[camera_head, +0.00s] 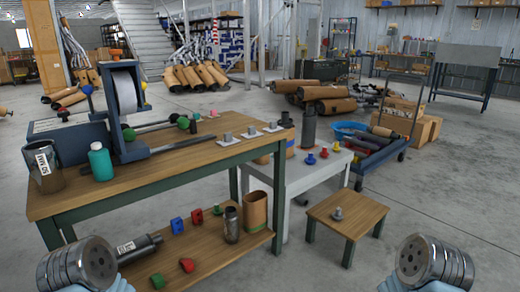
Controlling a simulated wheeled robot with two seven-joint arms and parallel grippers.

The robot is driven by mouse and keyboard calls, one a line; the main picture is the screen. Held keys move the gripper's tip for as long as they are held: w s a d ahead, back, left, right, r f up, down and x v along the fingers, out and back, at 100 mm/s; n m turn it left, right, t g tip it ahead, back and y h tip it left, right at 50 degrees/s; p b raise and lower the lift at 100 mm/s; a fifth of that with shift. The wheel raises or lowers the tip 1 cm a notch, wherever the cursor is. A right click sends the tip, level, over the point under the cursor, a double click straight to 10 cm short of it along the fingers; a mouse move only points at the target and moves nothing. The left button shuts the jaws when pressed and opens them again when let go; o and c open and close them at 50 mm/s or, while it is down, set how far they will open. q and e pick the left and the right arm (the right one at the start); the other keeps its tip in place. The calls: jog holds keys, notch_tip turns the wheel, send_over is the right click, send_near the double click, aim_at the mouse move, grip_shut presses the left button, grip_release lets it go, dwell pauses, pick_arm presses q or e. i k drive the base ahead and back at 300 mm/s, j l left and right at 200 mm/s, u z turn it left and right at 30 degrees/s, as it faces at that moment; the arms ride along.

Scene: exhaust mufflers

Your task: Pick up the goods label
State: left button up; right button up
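I cannot tell for sure which item is the goods label. A white label with dark print (43,163) is on a dark cup-like container at the left end of the wooden workbench (190,145). Another small white label (126,248) is on a dark muffler (142,246) lying on the bench's lower shelf. Round metal ends of my arms show at the bottom left and bottom right corners, in front of the bench and apart from both labels. No gripper fingers show, and neither gripper appears to hold anything in view.
A roll machine (125,95) and a teal bottle (100,162) stand on the bench. A white table (300,180) and a small wooden stool (347,213) stand to the right. Red and blue parts (177,225) lie on the lower shelf. Open floor lies at the right.

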aim_at(252, 133)
jog(key=i+l, duration=0.15)
jog(key=l, duration=0.25)
jog(key=i+l+u, duration=0.15)
jog(key=l, duration=0.25)
jog(key=i+l, duration=0.2)
jog(key=l, duration=0.2)
jog(key=i+l+u, duration=0.15)
jog(key=l, duration=0.25)
jog(key=i+l, duration=0.1)
jog(key=l, duration=0.3)
